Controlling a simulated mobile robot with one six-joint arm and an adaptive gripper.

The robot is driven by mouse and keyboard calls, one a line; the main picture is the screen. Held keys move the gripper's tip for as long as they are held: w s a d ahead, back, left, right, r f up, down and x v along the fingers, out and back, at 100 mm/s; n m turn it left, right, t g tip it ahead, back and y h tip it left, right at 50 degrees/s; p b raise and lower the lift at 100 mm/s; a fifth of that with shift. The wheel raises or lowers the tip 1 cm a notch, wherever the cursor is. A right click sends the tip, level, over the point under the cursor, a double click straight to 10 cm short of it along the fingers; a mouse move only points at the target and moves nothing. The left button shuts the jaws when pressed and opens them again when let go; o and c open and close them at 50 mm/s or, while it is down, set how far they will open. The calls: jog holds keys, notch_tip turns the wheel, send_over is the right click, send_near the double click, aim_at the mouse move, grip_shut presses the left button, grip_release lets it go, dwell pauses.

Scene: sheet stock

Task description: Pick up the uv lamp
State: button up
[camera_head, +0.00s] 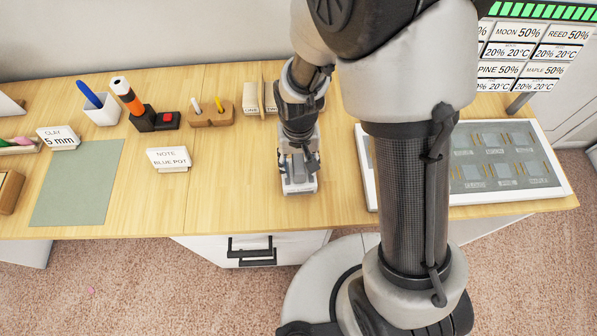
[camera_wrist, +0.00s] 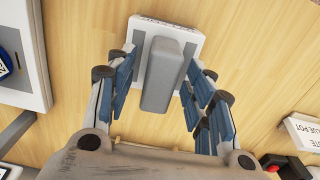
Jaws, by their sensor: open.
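A white device with a raised grey block on top, which looks like the uv lamp (camera_wrist: 162,72), lies on the wooden table. In the head view the lamp's white edge (camera_head: 300,189) shows just below my gripper (camera_head: 298,160), near the table's front edge; the rest is largely hidden by it. In the wrist view my gripper (camera_wrist: 160,82) is open. Its blue-padded fingers stand on either side of the grey block, with a visible gap on both sides. I cannot tell exactly how far the fingertips are above the table.
A white-framed panel (camera_head: 366,180) lies to the right of my gripper. A note card (camera_head: 168,159) stands to the left, with a green mat (camera_head: 78,183) farther left. A wooden holder (camera_head: 210,115) and an orange-and-black tool (camera_head: 127,97) stand behind. Bare table lies between card and gripper.

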jog(key=shift+c, duration=0.5)
grip_shut()
